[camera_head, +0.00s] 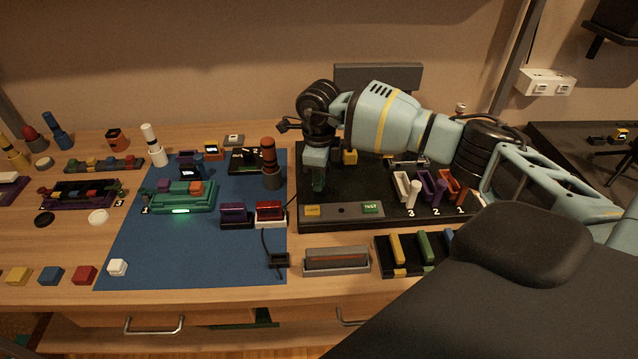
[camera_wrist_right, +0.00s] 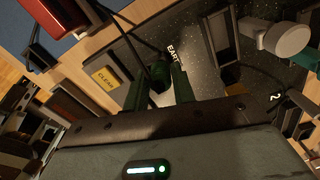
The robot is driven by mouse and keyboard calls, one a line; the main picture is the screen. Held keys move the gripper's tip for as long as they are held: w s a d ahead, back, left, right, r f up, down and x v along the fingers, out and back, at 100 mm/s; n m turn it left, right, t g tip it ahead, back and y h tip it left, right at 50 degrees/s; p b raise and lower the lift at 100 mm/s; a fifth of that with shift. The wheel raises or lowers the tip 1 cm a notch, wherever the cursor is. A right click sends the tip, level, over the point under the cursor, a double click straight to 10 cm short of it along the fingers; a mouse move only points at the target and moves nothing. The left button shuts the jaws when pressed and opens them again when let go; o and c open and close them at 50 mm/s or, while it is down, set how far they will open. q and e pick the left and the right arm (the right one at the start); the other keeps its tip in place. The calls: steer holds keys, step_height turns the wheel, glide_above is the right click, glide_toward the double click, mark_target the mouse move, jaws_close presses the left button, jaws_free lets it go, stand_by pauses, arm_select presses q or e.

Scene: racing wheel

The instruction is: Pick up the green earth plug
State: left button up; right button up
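My right gripper (camera_head: 318,186) reaches down over the black board (camera_head: 340,190), near its left side. A partly covered label beside the plug begins "EART". I cannot tell whether the fingers press on the plug or leave a narrow gap. In the head view the gripper hides most of the plug. My left gripper is not in view.
A grey strip with a yellow button and a green TEST button (camera_head: 371,208) lies in front of the gripper. White, purple and orange numbered holders (camera_head: 433,187) stand to its right. A dark cylinder with an orange-brown top (camera_head: 269,160) stands close on the left. The blue mat (camera_head: 140,255) has clear room.

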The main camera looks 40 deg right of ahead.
jaws_close()
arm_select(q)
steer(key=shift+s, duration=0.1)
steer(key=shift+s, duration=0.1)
arm_select(e)
steer(key=shift+r, duration=0.1)
steer(key=shift+r, duration=0.6)
step_height(320, 180, up, 2)
steer(key=shift+r, duration=0.2)
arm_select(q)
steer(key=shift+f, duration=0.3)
arm_select(e)
steer(key=s+a+r, duration=0.1)
steer(key=s+a, duration=0.7)
steer(key=a, duration=0.5)
steer(key=shift+s+a, duration=0.25)
steer(key=shift+s, duration=0.1)
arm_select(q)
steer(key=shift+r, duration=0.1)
arm_select(e)
steer(key=shift+r, duration=0.1)
